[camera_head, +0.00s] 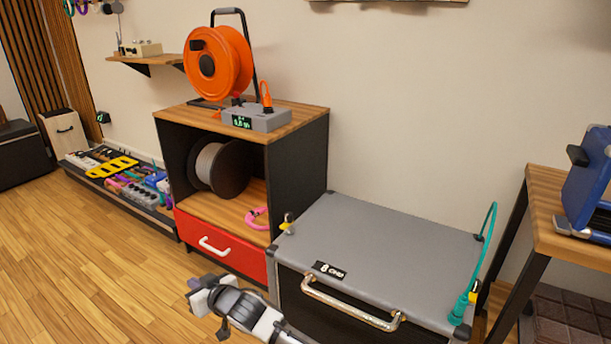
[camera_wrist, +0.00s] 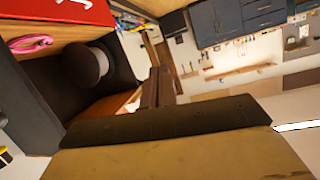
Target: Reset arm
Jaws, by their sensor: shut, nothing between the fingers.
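My gripper (camera_head: 203,296) shows at the lower middle of the head view, at the end of my arm that comes in from the bottom edge. It is shut and empty. It is in front of the cabinet's red drawer (camera_head: 224,246) and left of the grey-topped amp case (camera_head: 385,248), and no contact is visible. In the wrist view the scene is turned over: the red drawer (camera_wrist: 60,12) is at the top left, with the pink cable (camera_wrist: 30,43) and the dark spool (camera_wrist: 85,65) below it.
An orange cable reel (camera_head: 218,63) and a grey box with a green display (camera_head: 257,117) stand on the cabinet. A teal cable (camera_head: 483,254) hangs at the case's right. A pedalboard (camera_head: 125,185) lies at the left. Wooden floor (camera_head: 90,265) is clear at the lower left.

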